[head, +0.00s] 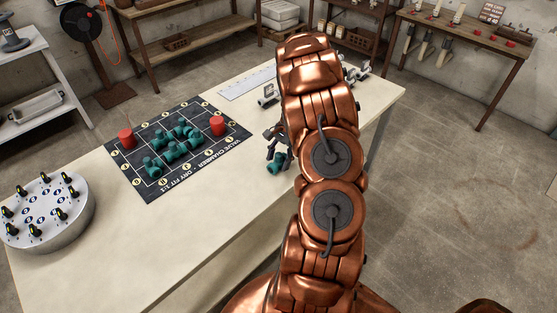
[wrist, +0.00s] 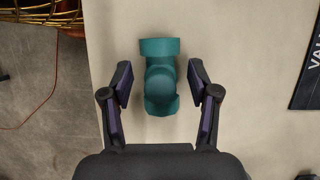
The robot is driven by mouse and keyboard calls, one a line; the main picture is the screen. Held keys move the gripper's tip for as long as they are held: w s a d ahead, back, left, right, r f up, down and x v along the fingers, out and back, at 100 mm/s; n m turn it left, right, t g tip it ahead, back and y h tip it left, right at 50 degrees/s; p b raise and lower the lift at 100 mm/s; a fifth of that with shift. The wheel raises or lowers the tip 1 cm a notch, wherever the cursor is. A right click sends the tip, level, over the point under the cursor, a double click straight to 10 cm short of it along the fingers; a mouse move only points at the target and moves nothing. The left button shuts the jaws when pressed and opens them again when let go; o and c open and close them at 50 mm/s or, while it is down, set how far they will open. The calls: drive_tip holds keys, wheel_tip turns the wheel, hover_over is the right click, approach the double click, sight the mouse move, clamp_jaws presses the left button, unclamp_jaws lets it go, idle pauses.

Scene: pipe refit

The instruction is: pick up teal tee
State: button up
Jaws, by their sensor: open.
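A teal tee (wrist: 160,78) lies on the bare tabletop in the wrist view, between the two fingers of my gripper (wrist: 160,84). The gripper is open, with a finger on each side and a gap to the tee on both sides. In the head view the tee (head: 276,164) shows just below my gripper (head: 277,150), beside the dark mat. My copper arm hides part of the gripper there. More teal fittings (head: 172,143) stand grouped on the mat.
The dark printed mat (head: 147,188) also carries two red cylinders (head: 218,126). A round silver stand (head: 48,214) with several small dark-and-yellow pieces stands at the table's left. A white ruled strip (head: 246,82) lies near the back. The front of the table (head: 190,235) is clear.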

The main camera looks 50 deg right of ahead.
drive_tip(key=shift+a+f, duration=0.1)
drive_tip(key=shift+f, duration=0.15)
drive_tip(key=shift+c, duration=0.2)
clamp_jaws()
